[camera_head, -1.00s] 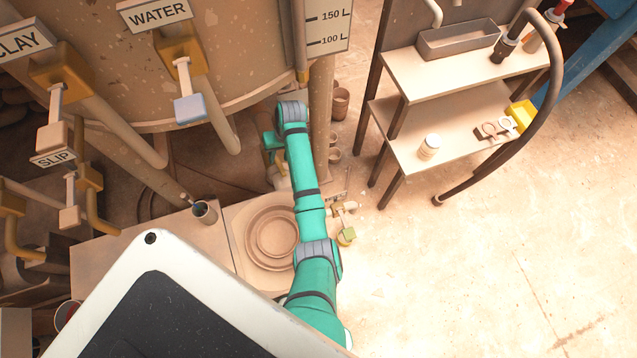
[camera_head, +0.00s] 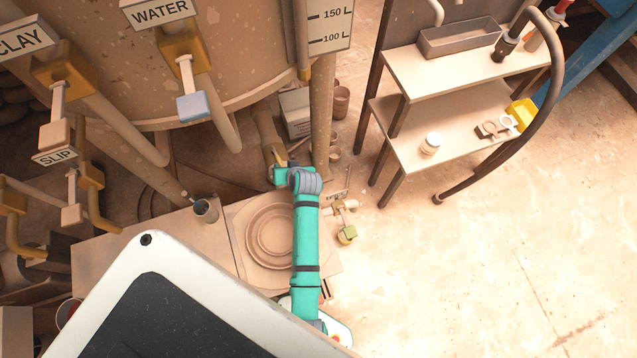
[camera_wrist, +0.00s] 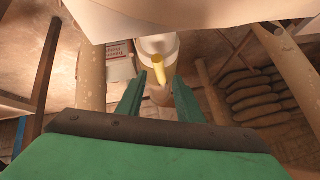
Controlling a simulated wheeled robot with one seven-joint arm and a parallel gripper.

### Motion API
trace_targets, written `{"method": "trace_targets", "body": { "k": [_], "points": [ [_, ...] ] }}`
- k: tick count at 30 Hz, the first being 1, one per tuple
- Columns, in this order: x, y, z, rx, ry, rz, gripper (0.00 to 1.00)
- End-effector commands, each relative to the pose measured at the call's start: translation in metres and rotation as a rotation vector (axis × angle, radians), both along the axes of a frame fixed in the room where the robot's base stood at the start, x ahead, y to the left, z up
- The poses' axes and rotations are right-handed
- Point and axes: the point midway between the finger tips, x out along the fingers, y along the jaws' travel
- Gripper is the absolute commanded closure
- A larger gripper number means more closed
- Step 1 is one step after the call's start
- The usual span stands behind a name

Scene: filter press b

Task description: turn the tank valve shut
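In the wrist view a yellow valve lever (camera_wrist: 160,69) stands in front of a pale round valve body (camera_wrist: 158,45). My gripper (camera_wrist: 160,81) is open, with green fingers on either side of the lever's lower end. I cannot tell whether they touch it. In the head view my gripper (camera_head: 281,166) is partly hidden by my wrist.
WATER (camera_head: 192,105) and CLAY (camera_head: 55,133) valve handles hang at the left. A shelf (camera_head: 440,140) stands at the right, with clear floor in front.

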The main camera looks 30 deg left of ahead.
Motion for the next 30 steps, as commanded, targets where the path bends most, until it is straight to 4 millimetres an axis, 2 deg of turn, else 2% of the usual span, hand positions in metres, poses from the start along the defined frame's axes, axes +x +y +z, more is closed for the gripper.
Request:
{"method": "trace_targets", "body": {
  "k": [13, 30],
  "points": [
    [-0.020, -0.063, 0.001, 0.066, -0.122, -0.182, 0.67],
    [-0.060, -0.146, 0.021, 0.084, -0.249, -0.387, 0.67]
  ]
}}
